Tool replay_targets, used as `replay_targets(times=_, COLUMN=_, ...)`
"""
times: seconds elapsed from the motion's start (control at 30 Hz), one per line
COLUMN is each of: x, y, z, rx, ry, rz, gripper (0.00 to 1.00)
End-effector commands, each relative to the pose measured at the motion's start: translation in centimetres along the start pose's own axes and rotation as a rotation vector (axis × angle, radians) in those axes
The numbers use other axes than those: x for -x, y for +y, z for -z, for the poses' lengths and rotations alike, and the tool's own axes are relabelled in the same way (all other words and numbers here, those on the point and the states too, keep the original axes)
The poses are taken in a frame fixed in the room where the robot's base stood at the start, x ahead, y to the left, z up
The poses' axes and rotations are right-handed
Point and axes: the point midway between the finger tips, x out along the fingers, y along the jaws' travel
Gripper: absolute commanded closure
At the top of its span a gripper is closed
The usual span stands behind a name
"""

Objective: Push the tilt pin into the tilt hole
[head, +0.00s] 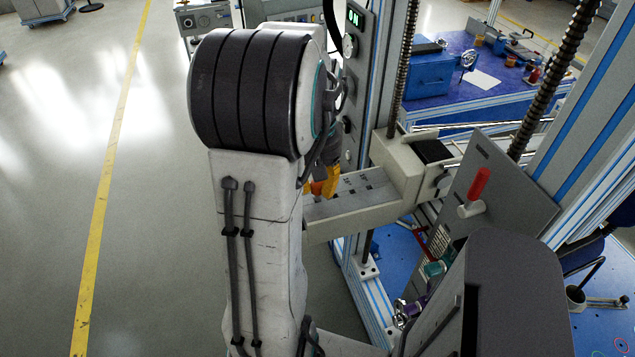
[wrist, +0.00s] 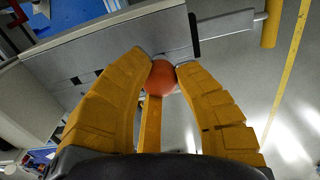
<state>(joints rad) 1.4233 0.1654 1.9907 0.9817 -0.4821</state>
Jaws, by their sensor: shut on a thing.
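An orange-red ball knob (wrist: 160,78), which looks like the head of the tilt pin, sits between the yellow fingers of my gripper (wrist: 163,66) in the wrist view. The fingers are shut on it. The pin's shaft is hidden behind the knob and fingertips. Just beyond the knob is a light grey plate (wrist: 105,55) with small dark slots. In the head view my gripper (head: 325,187) is at the left end of the grey beam (head: 352,208), partly hidden by my arm. I cannot tell which opening is the tilt hole, nor how deep the pin sits.
A tall frame upright (head: 363,85) with a display stands behind the beam. A panel with a red-handled lever (head: 480,185) is to the right. A blue workbench (head: 480,75) stands at the back. A yellow post end (wrist: 270,25) shows in the wrist view. Open floor lies left.

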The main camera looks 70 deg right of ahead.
Motion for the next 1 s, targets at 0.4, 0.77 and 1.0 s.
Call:
replay_targets(times=0.4, x=-1.03, y=0.00, z=0.00, rx=0.000, ry=0.000, rz=0.000, gripper=1.00)
replay_targets(times=0.77, x=-0.95, y=0.00, z=0.00, rx=0.000, ry=0.000, rz=0.000, gripper=0.48)
replay_targets(times=1.0, x=-0.80, y=0.01, z=0.01, rx=0.000, ry=0.000, rz=0.000, gripper=0.48)
